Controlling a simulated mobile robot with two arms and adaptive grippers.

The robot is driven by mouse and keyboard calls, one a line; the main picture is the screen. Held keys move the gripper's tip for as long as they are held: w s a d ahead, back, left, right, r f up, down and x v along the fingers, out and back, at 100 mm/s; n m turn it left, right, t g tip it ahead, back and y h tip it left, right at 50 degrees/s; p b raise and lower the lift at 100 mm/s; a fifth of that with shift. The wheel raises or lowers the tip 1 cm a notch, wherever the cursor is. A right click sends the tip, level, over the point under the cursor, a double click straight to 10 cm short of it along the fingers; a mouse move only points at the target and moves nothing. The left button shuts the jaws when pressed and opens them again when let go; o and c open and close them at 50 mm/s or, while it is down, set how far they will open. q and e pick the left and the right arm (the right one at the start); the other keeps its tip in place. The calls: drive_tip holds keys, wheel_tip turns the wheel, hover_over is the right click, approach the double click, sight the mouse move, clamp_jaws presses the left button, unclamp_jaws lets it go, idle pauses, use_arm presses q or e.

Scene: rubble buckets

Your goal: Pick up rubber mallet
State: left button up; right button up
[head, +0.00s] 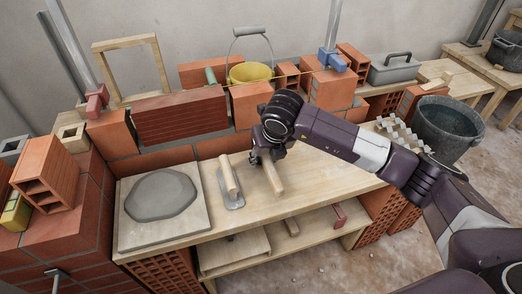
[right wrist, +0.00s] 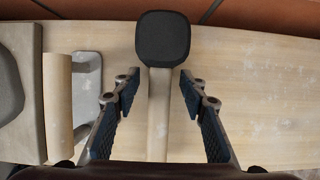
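The rubber mallet has a black head (right wrist: 162,38) and a pale wooden handle (right wrist: 158,115). It lies on the wooden bench top (head: 315,195), and in the head view its handle (head: 273,177) points toward the front edge. In that view my right gripper (head: 266,160) hides most of the mallet's head end. In the right wrist view my right gripper (right wrist: 156,90) is open, with one finger on each side of the handle just below the head. Gaps show between both fingers and the handle. My left gripper is not in view.
A trowel (head: 232,193) with a wooden handle lies just left of the mallet. Farther left is a board (head: 133,237) with grey mortar (head: 160,195). A brick wall (head: 180,118) stands behind the bench. A dark bucket (head: 448,128) is at right. The bench right of the mallet is clear.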

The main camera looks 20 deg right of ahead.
drive_tip(key=c, duration=0.9)
drive_tip(key=shift+r, duration=0.1)
drive_tip(key=shift+c, duration=0.2)
drive_tip(key=shift+w+r, duration=0.1)
drive_tip(key=shift+r, duration=0.4)
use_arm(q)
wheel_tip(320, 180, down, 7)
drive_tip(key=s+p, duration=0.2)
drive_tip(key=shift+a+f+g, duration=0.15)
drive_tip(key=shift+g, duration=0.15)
use_arm(e)
wheel_tip(320, 180, up, 19)
